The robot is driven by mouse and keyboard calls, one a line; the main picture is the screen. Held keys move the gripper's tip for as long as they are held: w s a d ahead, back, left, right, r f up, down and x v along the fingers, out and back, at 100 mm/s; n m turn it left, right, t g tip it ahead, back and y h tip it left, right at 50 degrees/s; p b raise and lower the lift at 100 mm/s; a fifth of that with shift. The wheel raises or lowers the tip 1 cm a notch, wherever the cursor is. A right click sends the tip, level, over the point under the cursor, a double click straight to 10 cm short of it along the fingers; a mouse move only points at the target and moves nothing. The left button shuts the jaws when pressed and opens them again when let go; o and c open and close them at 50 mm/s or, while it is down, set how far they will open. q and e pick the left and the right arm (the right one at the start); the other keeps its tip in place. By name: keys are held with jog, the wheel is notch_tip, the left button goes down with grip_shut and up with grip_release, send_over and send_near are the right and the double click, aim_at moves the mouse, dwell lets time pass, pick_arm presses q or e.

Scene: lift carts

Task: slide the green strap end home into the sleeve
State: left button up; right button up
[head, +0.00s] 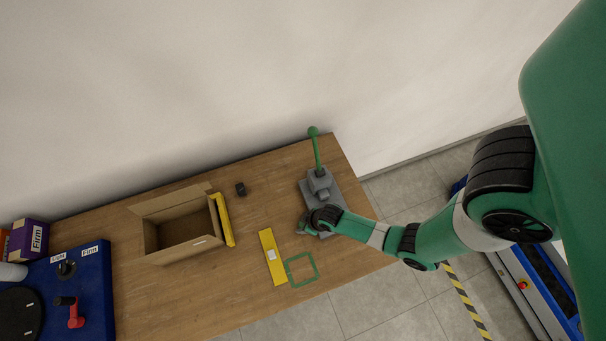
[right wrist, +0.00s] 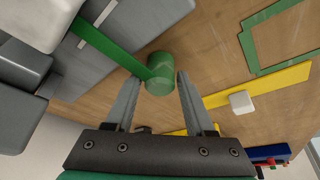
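A grey fixture (head: 331,191) stands at the right end of the table, with a raised grey block on its base. A slim green bar with a rounded green tip (head: 313,131) rises from it toward the wall. In the right wrist view a flat green strap (right wrist: 112,48) runs off the grey parts and ends in a green cylinder (right wrist: 160,74). My right gripper (right wrist: 158,80) is open, its fingertips either side of that cylinder with visible gaps. In the head view my right gripper (head: 303,224) is low beside the fixture, its fingers partly hidden. I cannot make out the sleeve's opening.
An open cardboard box (head: 152,222) stands mid-table with a yellow piece (head: 226,220) at its side. A yellow strip (head: 266,246) and a green square outline (head: 290,274) lie front right. A small black object (head: 240,189) is behind. A blue board (head: 91,290) is left.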

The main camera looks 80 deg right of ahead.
jog(key=shift+o, duration=0.9)
jog(key=p+v, duration=0.6)
jog(key=v, duration=0.5)
jog(key=shift+r, duration=0.35)
jog(key=shift+s, duration=0.15)
jog(key=shift+a, duration=0.1)
